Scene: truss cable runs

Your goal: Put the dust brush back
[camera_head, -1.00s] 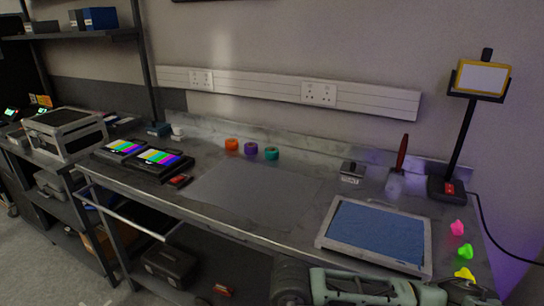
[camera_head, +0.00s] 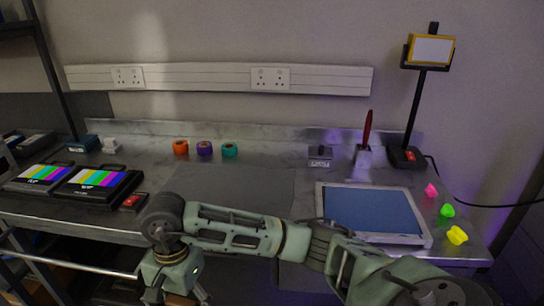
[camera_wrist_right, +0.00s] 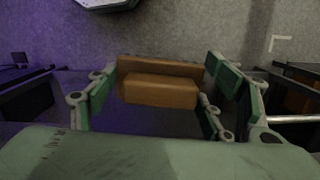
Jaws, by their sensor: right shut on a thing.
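My right arm crosses the front of the bench in the head view; its gripper is not clear there. In the right wrist view my right gripper (camera_wrist_right: 163,80) is shut on a brown, wooden-looking block (camera_wrist_right: 160,92), held above a grey floor. The block may be the dust brush, but I see no bristles. A red-handled tool (camera_head: 367,128) stands upright in a pale holder (camera_head: 363,155) at the back right of the bench. My left gripper is not in view.
A framed blue panel (camera_head: 372,212) lies at the right of the bench. A grey mat (camera_head: 235,185) is bare in the middle. Colour-bar monitors (camera_head: 100,180) stand at the left. Tape rolls (camera_head: 205,148) sit at the back. A lamp stand (camera_head: 415,110) rises at the right.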

